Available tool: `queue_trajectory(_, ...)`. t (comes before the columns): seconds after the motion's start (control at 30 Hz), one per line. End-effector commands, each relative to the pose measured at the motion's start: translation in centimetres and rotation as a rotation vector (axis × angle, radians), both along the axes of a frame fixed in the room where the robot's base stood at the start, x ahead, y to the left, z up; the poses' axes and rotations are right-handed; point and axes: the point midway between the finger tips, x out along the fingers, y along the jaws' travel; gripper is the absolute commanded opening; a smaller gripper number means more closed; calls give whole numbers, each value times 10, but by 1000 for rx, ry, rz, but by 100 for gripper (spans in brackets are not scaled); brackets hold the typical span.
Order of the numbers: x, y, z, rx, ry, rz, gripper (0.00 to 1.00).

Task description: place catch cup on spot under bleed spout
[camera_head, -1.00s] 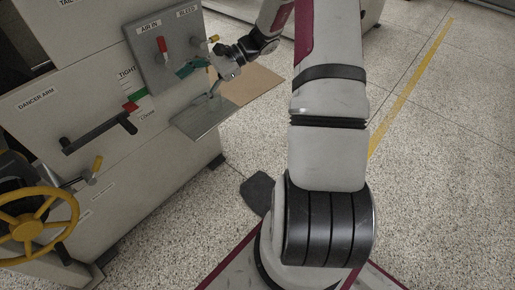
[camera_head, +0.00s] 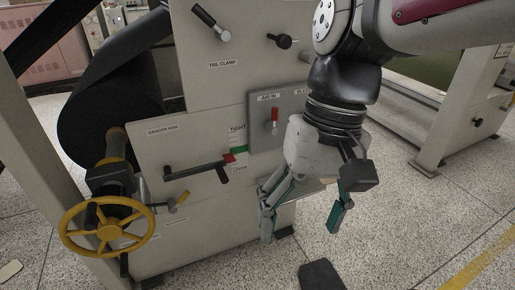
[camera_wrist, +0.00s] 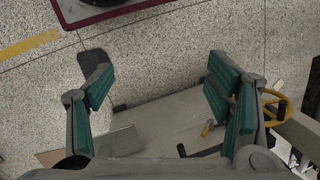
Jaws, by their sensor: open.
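My gripper (camera_head: 302,218) is open, with its two green-padded fingers spread wide and nothing between them. It hangs in front of the machine's grey valve panel (camera_head: 262,135). In the wrist view the open gripper (camera_wrist: 160,88) has only floor and the machine's side between its fingers. The panel bears a red handle (camera_head: 274,115) under an AIR IN label. The bleed label is partly covered by my wrist, and the bleed spout is hidden. A shelf plate (camera_head: 308,188) shows between the fingers; it also appears in the wrist view (camera_wrist: 121,142). I cannot make out the catch cup.
A yellow handwheel (camera_head: 108,232) and a dark dancer-arm lever (camera_head: 196,171) stick out left of the panel. A black roll (camera_head: 105,115) is farther left. A dark floor pad (camera_head: 321,275) lies below the gripper. Speckled floor is open at the right.

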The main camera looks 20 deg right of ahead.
Motion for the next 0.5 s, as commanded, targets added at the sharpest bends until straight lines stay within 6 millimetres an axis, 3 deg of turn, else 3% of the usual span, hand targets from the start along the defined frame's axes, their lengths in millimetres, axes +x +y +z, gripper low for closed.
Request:
queue_trajectory(0.1, -33, -7, -1, -80, -69, 103, 73)
queue_trajectory(0.2, -52, -14, -4, -132, -110, 166, 73)
queue_trajectory(0.5, -71, -25, -10, -188, -157, 234, 73)
